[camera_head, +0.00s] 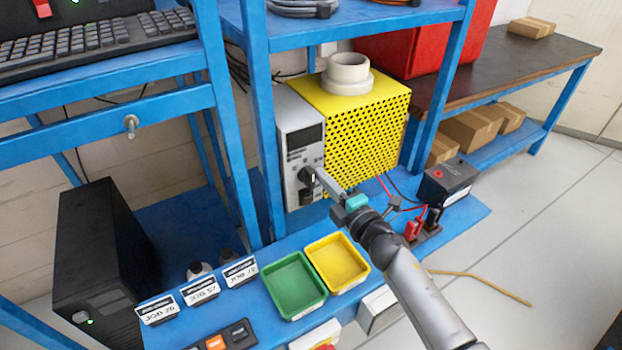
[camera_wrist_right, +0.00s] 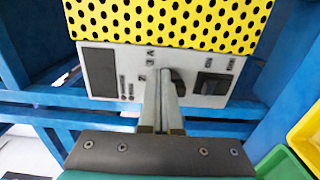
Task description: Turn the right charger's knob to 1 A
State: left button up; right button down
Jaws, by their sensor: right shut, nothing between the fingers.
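A yellow perforated charger (camera_head: 350,125) stands on the blue bench, with a grey front panel (camera_head: 293,130) facing left. It is the only charger I can make out. Its black knob (camera_head: 307,176) is low on the panel and partly covered by my fingers. My right gripper (camera_head: 320,173) is shut and empty, its tips at the knob. In the right wrist view the shut fingers (camera_wrist_right: 164,80) point at the panel, with the dark knob (camera_wrist_right: 178,82) just right of the tips. My left gripper is not in view.
A green tray (camera_head: 294,314) and a yellow tray (camera_head: 364,283) sit in front of the charger. A black battery (camera_head: 448,182) with red and black clamps is to its right. A blue post (camera_head: 262,130) stands close left of the panel. A white cup-like part (camera_head: 347,72) sits on top.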

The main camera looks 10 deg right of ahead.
jog(key=shift+w+a, duration=0.15)
jog(key=shift+w, duration=0.25)
jog(key=shift+r, duration=0.1)
